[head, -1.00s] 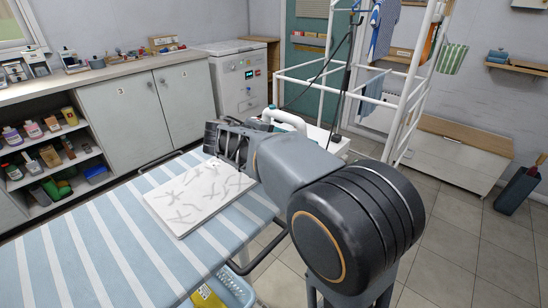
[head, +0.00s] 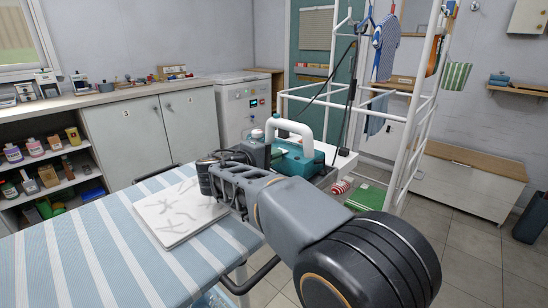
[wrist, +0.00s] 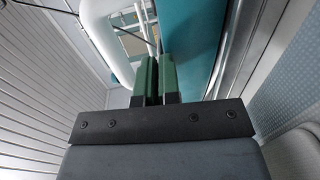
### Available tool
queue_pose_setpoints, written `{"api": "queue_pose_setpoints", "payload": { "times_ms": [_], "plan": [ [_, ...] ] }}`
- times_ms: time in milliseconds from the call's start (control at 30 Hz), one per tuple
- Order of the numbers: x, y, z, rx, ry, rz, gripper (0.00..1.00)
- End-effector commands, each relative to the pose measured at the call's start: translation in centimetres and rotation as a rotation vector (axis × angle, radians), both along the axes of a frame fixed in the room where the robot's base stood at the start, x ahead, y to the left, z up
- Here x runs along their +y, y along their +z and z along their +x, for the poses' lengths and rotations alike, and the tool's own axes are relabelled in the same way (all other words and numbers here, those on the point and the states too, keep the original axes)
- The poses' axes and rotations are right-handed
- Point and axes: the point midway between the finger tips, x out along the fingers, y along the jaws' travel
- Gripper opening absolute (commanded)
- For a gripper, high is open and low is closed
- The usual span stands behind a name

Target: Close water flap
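A teal iron (head: 296,160) with a white loop handle (head: 290,126) stands beyond my arm, at the far right end of the ironing board, in the head view. My arm partly hides it. I cannot make out the water flap clearly. In the wrist view the two green fingers of my gripper (wrist: 159,78) are close together with only a thin dark gap, and I see nothing held. The white handle (wrist: 108,35) is to their left and the teal body (wrist: 194,42) is close on their right. I cannot tell whether they touch. The fingertips are not clear in the head view.
The striped ironing board (head: 95,255) bears a patterned white pad (head: 178,212). A white rack (head: 408,130) with hanging cloths stands right of the iron. Cabinets (head: 150,130) line the left wall. Floor is open at the right.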

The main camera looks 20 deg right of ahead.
Motion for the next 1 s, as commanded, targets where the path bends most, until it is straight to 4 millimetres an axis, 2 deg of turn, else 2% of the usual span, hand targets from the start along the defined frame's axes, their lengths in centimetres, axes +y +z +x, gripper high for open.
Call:
{"api": "queue_pose_setpoints", "payload": {
  "times_ms": [167, 200, 300, 633, 767, 1000],
  "plan": [
    [0.0, 0.1, 0.0, -0.001, 0.000, 0.000, 0.00],
    [0.0, 0.1, 0.0, -0.001, 0.000, 0.000, 0.07],
    [0.0, 0.1, 0.0, -0.001, 0.000, 0.000, 0.15],
    [0.7, 0.2, -0.3, 0.000, 0.001, 0.001, 0.15],
    [2.5, 0.5, -1.1, 0.001, 0.004, 0.001, 0.15],
    [7.1, 1.1, -3.1, 0.000, 0.006, 0.001, 0.15]
  ]
}}
